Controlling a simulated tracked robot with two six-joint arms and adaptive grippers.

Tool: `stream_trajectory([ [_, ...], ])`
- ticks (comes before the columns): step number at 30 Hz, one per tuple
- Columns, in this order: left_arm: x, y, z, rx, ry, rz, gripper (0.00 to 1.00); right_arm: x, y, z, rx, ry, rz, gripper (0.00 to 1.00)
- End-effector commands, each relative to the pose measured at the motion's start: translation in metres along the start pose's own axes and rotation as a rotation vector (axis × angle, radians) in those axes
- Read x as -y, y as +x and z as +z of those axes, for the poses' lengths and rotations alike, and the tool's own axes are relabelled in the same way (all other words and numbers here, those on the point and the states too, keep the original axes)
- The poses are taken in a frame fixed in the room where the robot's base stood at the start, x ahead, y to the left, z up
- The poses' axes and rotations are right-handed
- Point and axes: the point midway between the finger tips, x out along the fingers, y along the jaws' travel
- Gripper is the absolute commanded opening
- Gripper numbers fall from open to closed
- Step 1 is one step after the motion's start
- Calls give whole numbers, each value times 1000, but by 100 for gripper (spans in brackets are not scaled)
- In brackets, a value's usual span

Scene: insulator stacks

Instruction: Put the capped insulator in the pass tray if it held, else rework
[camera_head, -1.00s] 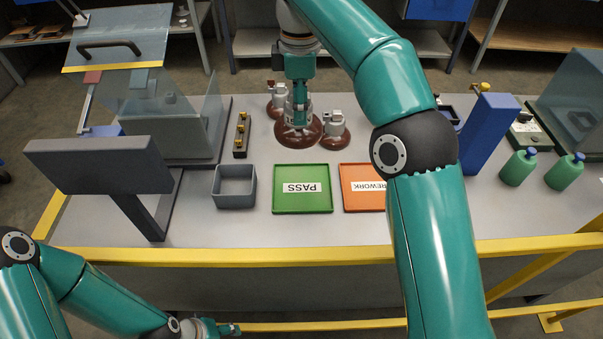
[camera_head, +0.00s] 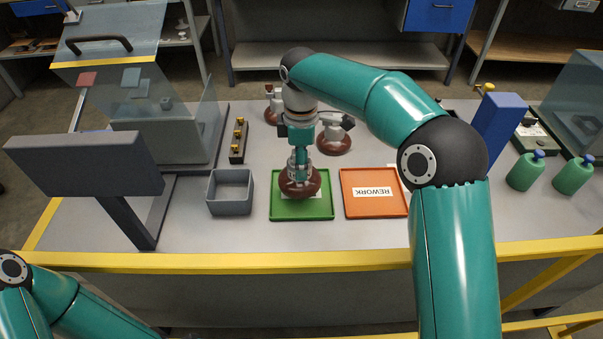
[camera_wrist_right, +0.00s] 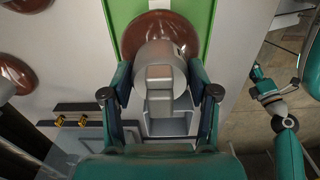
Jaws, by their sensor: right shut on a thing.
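My right gripper (camera_head: 299,160) is shut on the metal cap of a brown insulator (camera_head: 300,187), which is upright at the green pass tray (camera_head: 285,214). The insulator covers most of the tray's label; I cannot tell whether it touches the tray floor. In the right wrist view the gripper (camera_wrist_right: 160,88) has its fingers on both sides of the grey cap (camera_wrist_right: 160,65), with the brown disc (camera_wrist_right: 160,22) beyond. The orange rework tray (camera_head: 374,207) is empty, to the right. A small left gripper (camera_wrist_right: 264,84) shows in the right wrist view; its opening is unclear.
Other brown insulators (camera_head: 335,142) stand behind the trays. A grey bin (camera_head: 231,207) is left of the pass tray. A monitor (camera_head: 85,165) and clear guard stand at left. A blue block (camera_head: 499,130) and green bottles (camera_head: 524,172) are at right.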

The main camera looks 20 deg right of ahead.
Motion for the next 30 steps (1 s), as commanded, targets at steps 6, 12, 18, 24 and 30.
stream_trajectory([
  [6,1,3,0,0,0,0,53,0,25,1,0,1,-1,0],
  [12,1,4,0,0,0,0,53,0,39,0,-2,0,3,0],
  [18,1,4,0,0,0,0,53,0,39,0,-2,0,3,0],
  [24,2,4,0,0,0,0,53,0,41,0,0,-1,-1,85],
  [30,2,4,0,0,0,0,53,0,41,0,0,-1,-1,85],
])
